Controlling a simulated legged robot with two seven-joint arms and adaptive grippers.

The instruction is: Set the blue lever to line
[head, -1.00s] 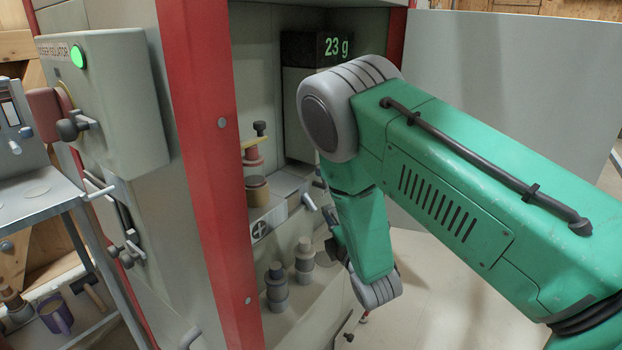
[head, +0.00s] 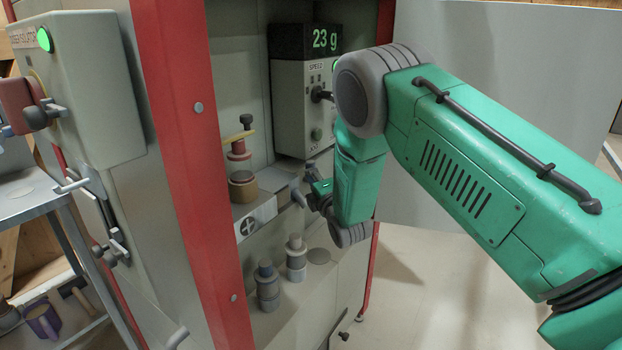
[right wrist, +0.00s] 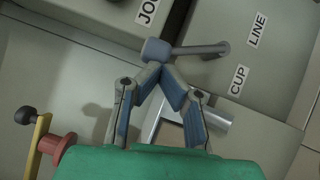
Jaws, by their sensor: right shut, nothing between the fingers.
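The blue lever (right wrist: 157,50) shows in the right wrist view as a blue-grey block with a grey rod running right to a rounded end. The rod's end lies beside the LINE (right wrist: 257,30) and CUP (right wrist: 238,80) labels. In the head view the lever (head: 297,192) is small, at the cabinet's inner shelf edge. My right gripper (right wrist: 161,71) is shut and empty, its fingertips right by the blue block; I cannot tell whether they touch. In the head view my right gripper (head: 313,201) is just right of the lever, partly hidden by my arm. My left gripper is not in view.
A red cabinet post (head: 180,150) stands left of the opening. A brown jar (head: 242,187) and a red spool (head: 237,150) stand near the lever. Grey bottles (head: 296,258) are below. A SPEED panel (head: 300,105) is behind, under the 23 g display (head: 305,41).

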